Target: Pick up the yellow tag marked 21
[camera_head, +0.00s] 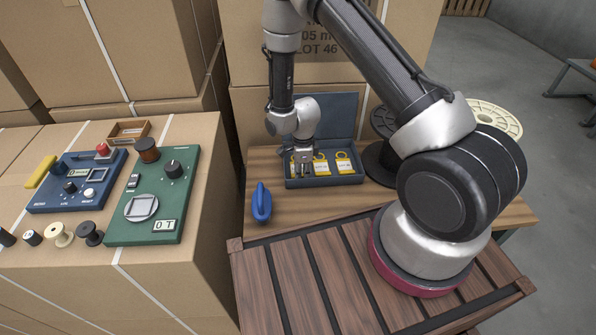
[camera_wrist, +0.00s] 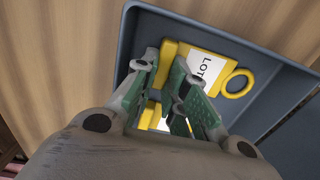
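A blue-grey open case (camera_head: 325,182) stands on the wooden table and holds yellow tags with white labels and rings. In the head view a middle tag (camera_head: 321,166) and a right tag (camera_head: 344,163) show; their numbers are too small to read. My gripper (camera_head: 303,172) points down over the left end of the case, hiding most of what lies there. In the wrist view my gripper (camera_wrist: 165,72) has its fingers apart, with yellow and white parts of a tag below and between them.
The case's raised lid (camera_head: 335,112) stands behind the tags. A blue object (camera_head: 261,203) is on the table at front left. A dark spool (camera_head: 380,163) stands right of the case. Blue (camera_head: 75,192) and green (camera_head: 150,203) devices lie on the left carton.

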